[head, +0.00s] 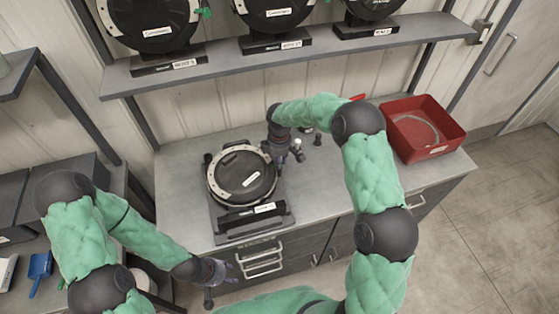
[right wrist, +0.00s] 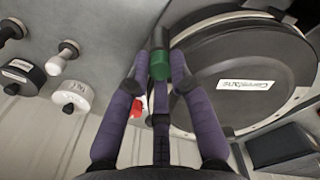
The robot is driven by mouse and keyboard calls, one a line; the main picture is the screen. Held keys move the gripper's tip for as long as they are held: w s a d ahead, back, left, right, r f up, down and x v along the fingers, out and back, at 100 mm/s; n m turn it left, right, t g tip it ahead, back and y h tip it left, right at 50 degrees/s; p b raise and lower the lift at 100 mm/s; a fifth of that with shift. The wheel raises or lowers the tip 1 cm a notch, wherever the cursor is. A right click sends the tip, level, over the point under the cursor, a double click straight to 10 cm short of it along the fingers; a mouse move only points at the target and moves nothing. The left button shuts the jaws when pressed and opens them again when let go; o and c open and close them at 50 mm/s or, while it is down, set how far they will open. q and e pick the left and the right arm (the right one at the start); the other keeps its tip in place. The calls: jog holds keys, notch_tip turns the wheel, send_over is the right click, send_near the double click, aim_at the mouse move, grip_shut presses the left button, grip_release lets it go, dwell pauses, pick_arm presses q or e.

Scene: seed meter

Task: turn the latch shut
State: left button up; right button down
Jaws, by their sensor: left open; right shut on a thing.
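The seed meter, a round black housing with a pale rim and a white label (head: 240,173), lies on its stand on the workbench; it also fills the right of the right wrist view (right wrist: 245,75). My right gripper (head: 277,153) is at the meter's right edge. In the right wrist view its purple fingers (right wrist: 160,68) are closed around the green-ended latch (right wrist: 158,70) beside the housing's rim. In the head view the gripper hides the latch. My left gripper (head: 218,272) is open and empty, low in front of the bench drawers, apart from the meter.
Several small black and white parts stand right of the meter, including a black disc (right wrist: 22,76) and a white disc (right wrist: 72,96). A red bin (head: 450,131) stands at the bench's right end. A shelf (head: 225,62) above holds more meters. Bare bench lies front right.

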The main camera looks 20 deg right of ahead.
jog(key=c, duration=1.1)
grip_release()
notch_tip(320, 180, up, 12)
jog(key=shift+f, duration=0.1)
